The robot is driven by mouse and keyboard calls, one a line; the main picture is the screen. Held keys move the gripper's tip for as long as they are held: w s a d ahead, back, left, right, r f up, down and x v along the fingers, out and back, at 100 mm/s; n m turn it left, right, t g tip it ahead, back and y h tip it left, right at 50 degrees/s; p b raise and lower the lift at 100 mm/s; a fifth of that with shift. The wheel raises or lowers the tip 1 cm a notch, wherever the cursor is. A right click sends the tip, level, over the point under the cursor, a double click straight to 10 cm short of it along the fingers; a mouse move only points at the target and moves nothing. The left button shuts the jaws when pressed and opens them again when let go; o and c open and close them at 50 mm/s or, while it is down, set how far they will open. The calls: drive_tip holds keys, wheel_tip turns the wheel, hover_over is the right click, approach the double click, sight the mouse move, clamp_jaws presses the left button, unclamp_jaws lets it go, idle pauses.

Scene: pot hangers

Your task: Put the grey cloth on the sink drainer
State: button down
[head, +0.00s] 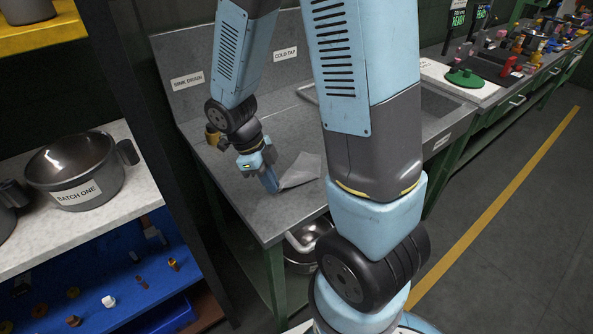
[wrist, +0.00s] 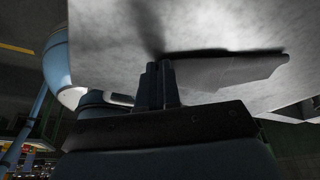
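The grey cloth (head: 302,169) is at the front part of the grey sink drainer (head: 222,172), low against its surface. My gripper (head: 270,182) points down at the left end of the cloth, with its fingertips close to the drainer. In the wrist view the fingers (wrist: 158,80) are together, and the cloth (wrist: 228,72) runs out from them to the right. They look shut on its edge, though the pinch itself is hidden. A dark shadow lies between the cloth and the pale drainer surface (wrist: 220,22).
My own arm hides part of the sink, whose basin shows at the right (head: 438,104). A brass-coloured item (head: 213,136) shows behind my wrist. A shelf (head: 150,180) with a labelled pot (head: 85,185) stands at the left. A metal pot (head: 305,240) sits below the drainer.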

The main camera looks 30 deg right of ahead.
drive_tip(key=shift+a, duration=0.1)
drive_tip(key=c, duration=0.9)
unclamp_jaws()
drive_tip(key=shift+r, duration=0.1)
drive_tip(key=shift+s+a+r+p, duration=0.15)
drive_tip(key=shift+a+r+p, duration=0.1)
drive_tip(key=shift+r+p, duration=0.4)
drive_tip(key=a+r, duration=0.1)
drive_tip(key=r, duration=0.1)
drive_tip(key=s+a+r, duration=0.1)
drive_tip(key=r, duration=0.2)
drive_tip(key=a+r, duration=0.1)
drive_tip(key=r, duration=0.2)
drive_tip(key=shift+s+r, duration=0.25)
drive_tip(key=shift+s, duration=0.15)
